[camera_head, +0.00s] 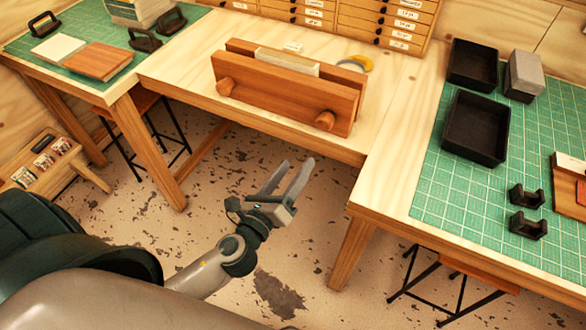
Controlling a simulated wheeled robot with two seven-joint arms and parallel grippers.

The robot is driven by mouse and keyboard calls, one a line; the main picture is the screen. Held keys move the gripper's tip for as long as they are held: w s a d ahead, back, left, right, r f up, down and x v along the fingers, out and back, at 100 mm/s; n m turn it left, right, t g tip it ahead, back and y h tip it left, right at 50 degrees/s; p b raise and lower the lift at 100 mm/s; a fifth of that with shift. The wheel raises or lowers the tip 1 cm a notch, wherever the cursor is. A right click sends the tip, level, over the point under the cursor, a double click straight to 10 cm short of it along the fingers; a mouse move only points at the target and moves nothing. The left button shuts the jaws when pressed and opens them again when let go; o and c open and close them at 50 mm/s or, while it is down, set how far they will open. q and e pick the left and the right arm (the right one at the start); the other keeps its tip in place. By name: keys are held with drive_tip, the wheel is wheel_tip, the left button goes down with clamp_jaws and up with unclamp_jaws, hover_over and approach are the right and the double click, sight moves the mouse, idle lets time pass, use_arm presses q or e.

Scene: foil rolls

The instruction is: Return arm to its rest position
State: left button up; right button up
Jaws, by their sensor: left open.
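My left gripper (287,180) is open and empty. It hangs in the air over the floor, in front of the middle table. Its two grey fingers point up and to the right in the picture, toward the wooden press (283,93) on that table, and they appear apart from the table edge. My left arm (208,270) reaches in from the lower left. My right gripper does not show.
The wooden middle table (185,70) holds the press and a tape roll (354,64). The right table has a green mat (440,190) with black trays (476,128). The left table has a brown book (98,61). Stools (465,277) stand underneath.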

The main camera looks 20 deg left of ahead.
use_arm(q)
drive_tip(key=s+a+f+n+g+y+b, duration=0.1)
drive_tip(key=a+f+n+g, duration=0.15)
drive_tip(key=f, duration=1.05)
drive_tip(key=s+a+f+n+g+b, duration=0.1)
drive_tip(key=f+n+g+b, duration=0.2)
drive_tip(key=f, duration=1)
drive_tip(key=s+a+f+n+g, duration=0.15)
drive_tip(key=s+f+n, duration=0.25)
drive_tip(key=f, duration=0.6)
drive_tip(key=s+a+f+n+g, duration=0.1)
drive_tip(key=s+f+n+g, duration=0.2)
drive_tip(key=f, duration=0.6)
drive_tip(key=s+f+n+g+b, duration=0.1)
drive_tip(key=s+f+n, duration=0.3)
drive_tip(key=s+f, duration=0.4)
drive_tip(key=s+f+n+g+b, duration=0.2)
drive_tip(key=s+f+n, duration=0.3)
drive_tip(key=s, duration=0.9)
drive_tip(key=s+f+n+g+b, duration=0.1)
drive_tip(key=s+f+n+g, duration=0.3)
drive_tip(key=s+f, duration=0.7)
drive_tip(key=shift+s+d+n+b, duration=0.3)
drive_tip(key=shift+d+n, duration=0.05)
drive_tip(key=shift+n, duration=0.4)
drive_tip(key=shift+o, duration=0.2)
